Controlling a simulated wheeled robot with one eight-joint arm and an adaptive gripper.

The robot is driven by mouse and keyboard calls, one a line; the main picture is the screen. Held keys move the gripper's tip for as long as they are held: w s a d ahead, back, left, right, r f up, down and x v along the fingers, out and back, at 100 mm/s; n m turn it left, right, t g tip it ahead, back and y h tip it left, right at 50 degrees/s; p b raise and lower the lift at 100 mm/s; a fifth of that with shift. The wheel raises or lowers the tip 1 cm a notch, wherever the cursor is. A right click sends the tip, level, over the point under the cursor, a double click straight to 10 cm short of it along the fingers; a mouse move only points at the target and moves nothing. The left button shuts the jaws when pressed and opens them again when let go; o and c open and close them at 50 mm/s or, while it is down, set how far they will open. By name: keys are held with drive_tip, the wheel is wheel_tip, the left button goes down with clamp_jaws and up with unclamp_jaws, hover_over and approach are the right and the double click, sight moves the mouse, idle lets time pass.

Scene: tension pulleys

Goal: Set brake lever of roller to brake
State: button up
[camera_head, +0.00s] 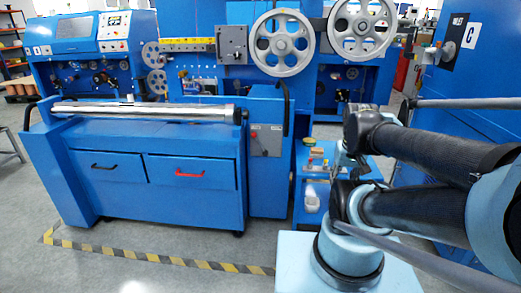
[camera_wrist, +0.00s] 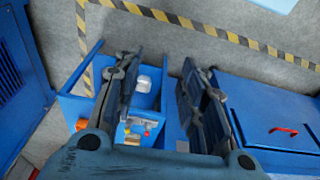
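The roller (camera_head: 145,109) is a long silver cylinder lying across the top of a blue cabinet at the left in the head view. A small lever with a red knob (camera_head: 255,136) sits on a grey panel (camera_head: 270,141) right of the roller's end; it looks like the brake lever, but its exact setting is too small to tell. My gripper is open and empty in the wrist view (camera_wrist: 157,62), pointing down over a small blue cart. In the head view it is partly hidden by my arm, right of the lever and apart from it. The lever is not visible in the wrist view.
The blue cart (camera_head: 308,215) with bottles and small items stands right of the cabinet. Two drawers have a black handle (camera_head: 104,167) and a red handle (camera_head: 190,174). Large spoked pulleys (camera_head: 285,43) stand behind. Yellow-black floor tape (camera_head: 150,257) crosses open floor in front.

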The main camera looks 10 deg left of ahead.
drive_tip(key=shift+s+r, duration=0.25)
drive_tip(key=shift+s, duration=0.1)
drive_tip(key=c, duration=0.4)
drive_tip(key=shift+w+a+r, duration=0.1)
drive_tip(key=shift+r, duration=0.05)
clamp_jaws()
drive_tip(key=w+a+r+n+t+y, duration=0.1)
drive_tip(key=w+a+n, duration=0.4)
drive_tip(key=w, duration=0.4)
drive_tip(key=w+a+r+n+t+y, duration=0.1)
drive_tip(key=w+a+n+t, duration=0.1)
drive_tip(key=w+a+n, duration=0.35)
drive_tip(key=w+a+n+t+y, duration=0.1)
drive_tip(key=w+a+n, duration=0.1)
drive_tip(key=w+n, duration=0.7)
drive_tip(key=w+a+f+n+t+y, duration=0.1)
drive_tip(key=w+a+f+n, duration=0.3)
drive_tip(key=w+a+n, duration=0.2)
drive_tip(key=w+a+f+n+t+y, duration=0.2)
drive_tip(key=w+a+f+n, duration=0.2)
drive_tip(key=w+a, duration=0.6)
drive_tip(key=shift+w+a+n, duration=0.15)
drive_tip(key=shift+a+n, duration=1.2)
drive_tip(key=shift+a, duration=0.5)
drive_tip(key=shift+f, duration=0.1)
